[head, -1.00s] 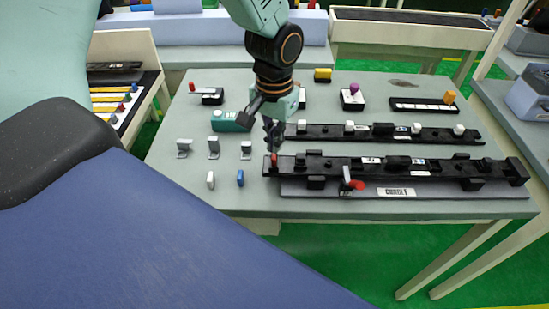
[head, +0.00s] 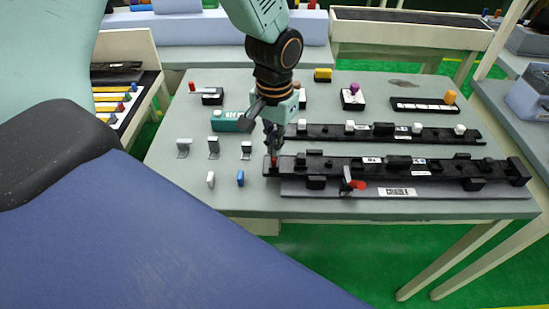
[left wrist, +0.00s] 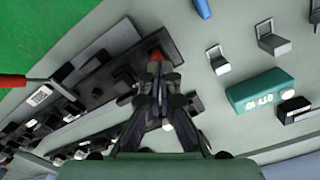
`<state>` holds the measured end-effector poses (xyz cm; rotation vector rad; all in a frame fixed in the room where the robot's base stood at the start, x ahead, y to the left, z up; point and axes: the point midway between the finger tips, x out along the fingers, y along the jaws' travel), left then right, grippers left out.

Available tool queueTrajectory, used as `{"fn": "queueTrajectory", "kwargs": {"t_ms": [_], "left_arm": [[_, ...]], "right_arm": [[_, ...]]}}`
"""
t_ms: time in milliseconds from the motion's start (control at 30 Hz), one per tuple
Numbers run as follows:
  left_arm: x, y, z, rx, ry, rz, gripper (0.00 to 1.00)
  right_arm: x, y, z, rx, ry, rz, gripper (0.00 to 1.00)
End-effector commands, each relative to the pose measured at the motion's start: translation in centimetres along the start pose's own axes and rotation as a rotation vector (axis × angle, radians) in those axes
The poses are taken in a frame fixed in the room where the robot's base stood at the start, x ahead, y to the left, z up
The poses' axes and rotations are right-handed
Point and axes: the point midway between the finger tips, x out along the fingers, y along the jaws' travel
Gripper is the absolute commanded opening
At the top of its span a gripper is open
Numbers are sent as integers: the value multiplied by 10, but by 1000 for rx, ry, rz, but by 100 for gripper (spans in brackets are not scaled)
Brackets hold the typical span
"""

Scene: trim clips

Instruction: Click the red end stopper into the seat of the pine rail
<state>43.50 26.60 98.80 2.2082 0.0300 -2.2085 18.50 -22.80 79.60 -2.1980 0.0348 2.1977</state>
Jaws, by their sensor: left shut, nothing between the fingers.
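The red end stopper (head: 274,161) is at the left end of the front long rail (head: 330,166), which looks black rather than pine. It also shows in the left wrist view (left wrist: 156,55), at the rail's end, just beyond my fingertips. My left gripper (head: 272,148) points down right over the stopper, shut with nothing held. In the left wrist view its fingertips (left wrist: 156,72) are together and seem to touch the stopper or nearly so. The fingers partly hide the stopper and its seat, so I cannot tell how deep it sits. My right gripper is not in view.
A red-handled clamp (head: 354,184) stands at the rail's front side. A second black rail (head: 400,133) lies behind. Grey brackets (head: 214,148), a blue clip (head: 240,178) and a teal box (head: 226,121) are left of the rails. The table's front left is clear.

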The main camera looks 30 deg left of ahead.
Motion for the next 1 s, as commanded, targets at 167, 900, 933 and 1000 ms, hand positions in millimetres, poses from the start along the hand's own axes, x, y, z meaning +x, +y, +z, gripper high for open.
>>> {"fn": "queueTrajectory", "kwargs": {"t_ms": [167,900,933,1000], "left_arm": [[2,0,0,0,0,0,0],[7,0,0,0,-1,0,0],[7,0,0,0,-1,0,0],[6,0,0,0,-1,0,0]], "right_arm": [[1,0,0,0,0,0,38],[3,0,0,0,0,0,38],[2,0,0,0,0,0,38],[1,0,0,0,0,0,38]]}}
